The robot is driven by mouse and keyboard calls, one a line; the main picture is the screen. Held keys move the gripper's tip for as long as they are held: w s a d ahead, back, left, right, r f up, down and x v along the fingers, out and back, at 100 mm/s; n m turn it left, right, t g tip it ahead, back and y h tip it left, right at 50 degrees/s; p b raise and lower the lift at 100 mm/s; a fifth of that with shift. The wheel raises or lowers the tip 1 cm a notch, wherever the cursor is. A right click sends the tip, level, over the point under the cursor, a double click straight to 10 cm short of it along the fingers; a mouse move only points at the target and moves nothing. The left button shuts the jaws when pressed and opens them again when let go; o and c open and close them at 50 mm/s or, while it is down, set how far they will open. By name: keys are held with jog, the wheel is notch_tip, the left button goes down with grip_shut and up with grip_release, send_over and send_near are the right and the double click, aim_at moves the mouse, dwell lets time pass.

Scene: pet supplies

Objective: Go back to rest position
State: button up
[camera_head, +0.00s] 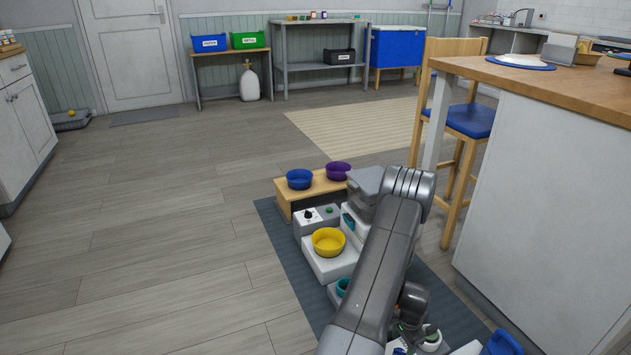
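My arm reaches up from the bottom of the view, bends at its elbow and folds back down over the right part of the dark mat (288,250). My gripper is probably low behind the arm links near the bottom, where its fingers cannot be made out. A yellow bowl (328,243) sits on a white stand beside my arm. A blue bowl (299,179) and a purple bowl (338,171) stand on a low wooden bench (285,200). A teal item (342,287) is partly hidden by my arm.
A counter with a wooden top (560,85) and a wooden chair with a blue seat (470,120) stand on the right. Open wooden floor (150,250) lies on the left. Shelves with blue and green bins (247,40) line the back wall.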

aim_at(400, 351)
notch_tip(400, 351, down, 5)
jog(key=shift+r+b, duration=0.1)
jog(key=shift+b, duration=0.65)
